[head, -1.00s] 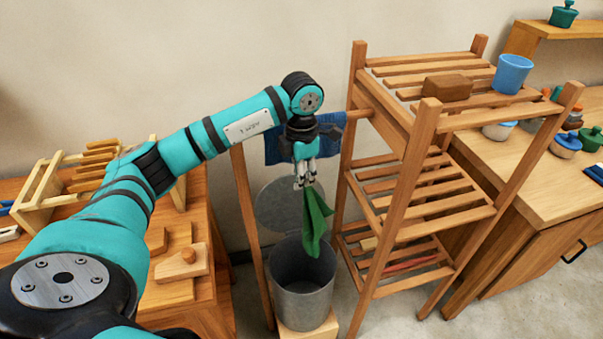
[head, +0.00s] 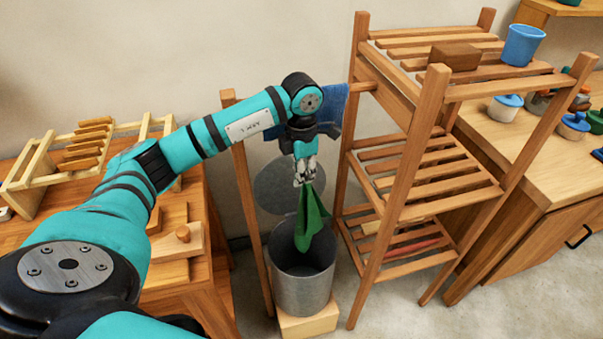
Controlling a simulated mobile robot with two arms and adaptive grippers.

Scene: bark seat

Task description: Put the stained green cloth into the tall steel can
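The green cloth (head: 312,220) hangs from my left gripper (head: 304,180), which is shut on its upper end. No stain can be made out on it. The steel can (head: 303,292) stands below on a wooden block, its mouth open and its round lid (head: 285,185) raised behind it. The cloth hangs over the mouth, and its lower end overlaps the opening in the picture; I cannot tell whether it is below the rim. My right gripper is not in view.
A slatted wooden rack (head: 400,190) stands close on the right, holding a brown block (head: 455,56) and a blue cup (head: 523,45). A blue cloth (head: 332,110) hangs behind my gripper. A wooden bench (head: 185,270) is at left.

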